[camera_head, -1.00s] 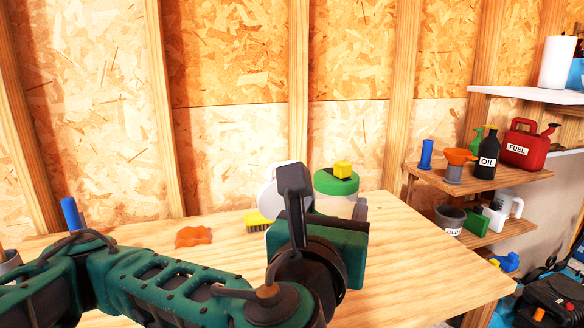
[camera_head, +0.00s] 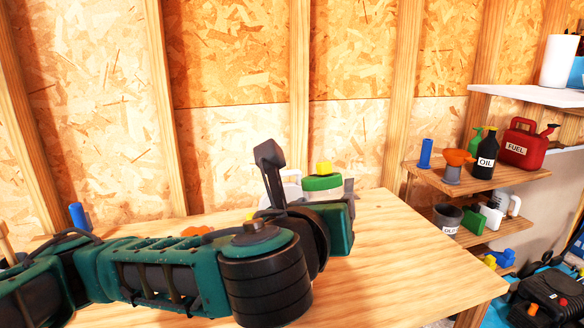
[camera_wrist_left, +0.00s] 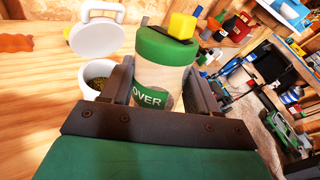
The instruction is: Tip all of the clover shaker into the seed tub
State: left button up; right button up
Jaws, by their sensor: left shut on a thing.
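The clover shaker (camera_wrist_left: 158,85) is a clear jar with a green lid, a yellow piece on top and a green label reading "OVER". My left gripper (camera_wrist_left: 163,92) is shut around its body. The shaker looks roughly upright in the head view (camera_head: 322,185), where my wrist hides its lower part. The white seed tub (camera_wrist_left: 97,72) stands just left of the shaker in the left wrist view, its round lid (camera_wrist_left: 97,38) raised and brownish-green bits inside. In the head view the tub is mostly hidden behind my wrist. My right gripper is not in view.
An orange piece (camera_head: 197,231) and a blue upright thing (camera_head: 77,215) are on the wooden bench (camera_head: 400,255). The bench's right side is clear. Shelves at right hold a funnel, an oil bottle (camera_head: 487,155) and a red fuel can (camera_head: 525,145).

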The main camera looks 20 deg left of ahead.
aim_at(313, 178)
pick_arm(q)
jog(key=shift+w+a+r+n+g+p, duration=0.35)
jog(key=shift+w+r+n+g+p, duration=0.05)
jog(key=shift+r+g+p, duration=0.1)
jog(key=shift+w+a+r+n+g+h+p, duration=0.3)
jog(key=shift+w+a+n+g+h+p, duration=0.1)
jog(key=shift+g+p, duration=0.1)
jog(key=shift+a, duration=0.1)
jog(key=shift+w+a+r+n+g+h+p, duration=0.1)
jog(key=shift+w+r+n+g+h+p, duration=0.1)
jog(key=shift+r+n+g+h+p, duration=0.55)
jog(key=shift+r+n+g, duration=0.2)
jog(key=shift+n+g, duration=0.05)
jog(key=shift+g, duration=0.4)
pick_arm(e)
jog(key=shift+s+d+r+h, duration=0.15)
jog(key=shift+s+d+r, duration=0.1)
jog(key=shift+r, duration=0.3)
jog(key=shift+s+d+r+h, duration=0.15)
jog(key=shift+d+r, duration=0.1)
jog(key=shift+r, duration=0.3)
pick_arm(q)
jog(key=shift+w+a+r+n+g+h, duration=0.1)
jog(key=shift+a+r+n+g+h, duration=0.05)
jog(key=shift+r+n+g+h, duration=0.7)
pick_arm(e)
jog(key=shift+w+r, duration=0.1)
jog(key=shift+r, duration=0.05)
